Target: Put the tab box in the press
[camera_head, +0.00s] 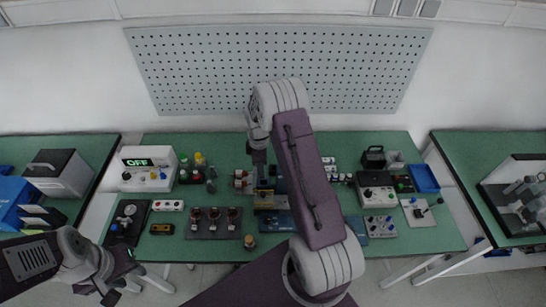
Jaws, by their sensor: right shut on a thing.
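My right gripper (260,170) points down over the middle of the green bench, its arm arching over from the bottom of the view. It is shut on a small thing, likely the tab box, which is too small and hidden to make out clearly. Just below it stands a dark and yellow device (264,199), which may be the press; I cannot tell whether they touch. My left gripper (98,294) hangs at the lower left, off the bench's front edge. It looks open and empty.
A white box reading OFF (148,168) stands at the bench's left. A board with several knobs (214,223) lies left of the middle. Grey control boxes (378,197) and a blue tray (424,179) are at right. My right arm hides part of the bench.

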